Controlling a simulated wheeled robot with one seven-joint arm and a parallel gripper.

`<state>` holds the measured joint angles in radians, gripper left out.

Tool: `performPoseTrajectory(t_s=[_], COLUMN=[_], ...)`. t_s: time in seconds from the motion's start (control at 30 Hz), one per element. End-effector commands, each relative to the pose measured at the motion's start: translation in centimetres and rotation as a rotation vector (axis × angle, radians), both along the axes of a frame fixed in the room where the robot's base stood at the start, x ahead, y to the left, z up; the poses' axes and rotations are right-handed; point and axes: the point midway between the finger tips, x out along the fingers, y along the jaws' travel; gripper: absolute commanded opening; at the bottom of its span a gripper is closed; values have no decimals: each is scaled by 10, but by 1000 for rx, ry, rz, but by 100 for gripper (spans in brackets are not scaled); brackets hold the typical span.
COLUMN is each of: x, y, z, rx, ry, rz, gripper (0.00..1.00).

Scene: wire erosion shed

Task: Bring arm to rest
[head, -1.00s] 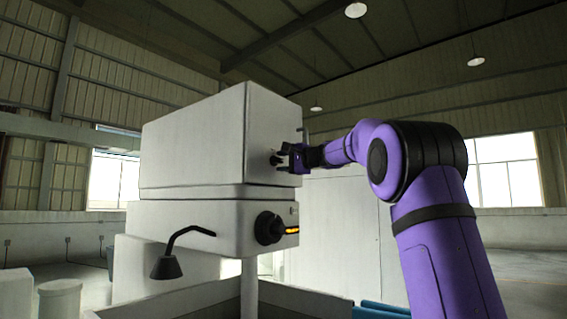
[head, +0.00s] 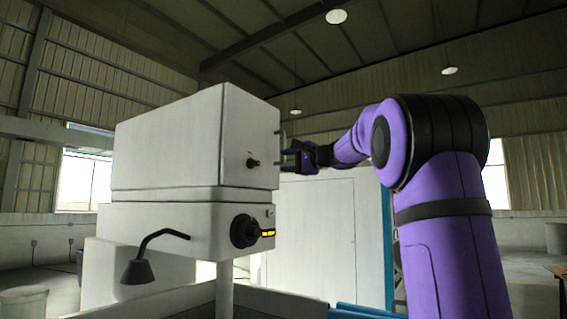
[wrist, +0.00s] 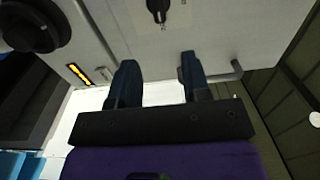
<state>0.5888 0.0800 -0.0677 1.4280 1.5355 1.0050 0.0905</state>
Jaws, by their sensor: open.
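My purple arm rises at the right of the head view and bends left toward a white machine head (head: 165,145). My gripper (head: 285,155) is open and empty, close to the right-hand face of the machine. In the wrist view my gripper (wrist: 158,72) shows two dark fingers spread apart with nothing between them. Beyond the fingertips is a small black knob (wrist: 157,8) on the white face; it also shows in the head view (head: 253,163). A grey bar handle (wrist: 228,74) lies just right of the right finger; I cannot tell whether they touch.
A larger black rotary knob (head: 243,231) with a lit yellow strip (head: 268,234) sits on the lower housing. A black lamp (head: 138,271) on a bent arm hangs in front. A white cabinet (head: 315,240) stands behind the gripper. The space above my arm is open.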

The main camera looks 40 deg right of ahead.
Motion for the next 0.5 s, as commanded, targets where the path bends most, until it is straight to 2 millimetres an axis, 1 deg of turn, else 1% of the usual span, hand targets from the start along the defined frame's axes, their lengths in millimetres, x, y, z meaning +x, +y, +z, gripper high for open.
performPoseTrajectory(t_s=[0.4,0.47,0.5], x=[0,0,-1], y=[0,2,6], z=[0,-1,-3], rx=[0,-3,-10], ry=[0,3,10], rz=[0,2,6], gripper=[44,44,44])
